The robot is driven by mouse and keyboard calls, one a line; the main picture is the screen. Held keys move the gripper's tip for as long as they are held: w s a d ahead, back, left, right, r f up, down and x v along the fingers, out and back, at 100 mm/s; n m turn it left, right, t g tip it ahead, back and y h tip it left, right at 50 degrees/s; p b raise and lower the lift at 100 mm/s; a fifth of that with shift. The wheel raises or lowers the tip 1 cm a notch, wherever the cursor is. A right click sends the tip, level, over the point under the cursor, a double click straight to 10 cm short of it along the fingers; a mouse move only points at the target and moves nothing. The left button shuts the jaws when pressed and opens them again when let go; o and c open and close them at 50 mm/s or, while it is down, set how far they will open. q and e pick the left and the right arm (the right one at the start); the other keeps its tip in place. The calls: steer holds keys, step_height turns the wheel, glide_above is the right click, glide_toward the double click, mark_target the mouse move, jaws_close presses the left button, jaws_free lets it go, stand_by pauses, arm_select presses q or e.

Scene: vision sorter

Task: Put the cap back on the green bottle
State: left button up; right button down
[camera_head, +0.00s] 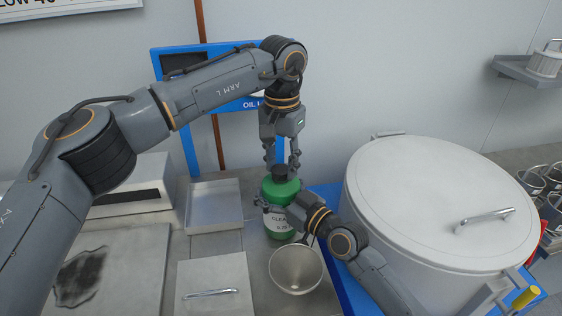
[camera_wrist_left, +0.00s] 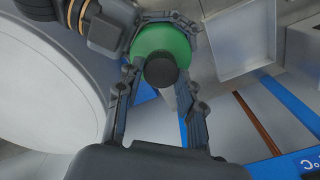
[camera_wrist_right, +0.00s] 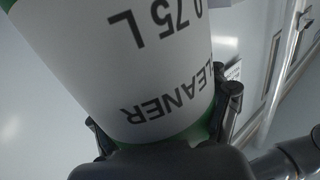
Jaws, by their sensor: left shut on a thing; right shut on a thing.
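The green bottle (camera_head: 281,190) stands upright on the counter with a white label reading CLEANER. My right gripper (camera_wrist_right: 165,122) is shut around the bottle's body, and the label fills much of the right wrist view. A black cap (camera_head: 279,171) is at the top of the bottle, over its neck. It also shows in the left wrist view (camera_wrist_left: 161,70), centred over the green shoulder. My left gripper (camera_head: 282,164) points down from above and is shut on the cap. The neck is hidden, so I cannot tell whether the cap is seated or just above it.
A shallow metal tray (camera_head: 214,207) and a lidded box (camera_head: 214,275) are to the left. A large white lidded drum (camera_head: 430,200) crowds the right side. A blue frame (camera_head: 190,140) stands behind.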

arm_select(q)
steer(key=m, duration=0.2)
steer(key=shift+m, duration=0.4)
steer(key=o, duration=0.8)
steer(key=shift+c, duration=0.3)
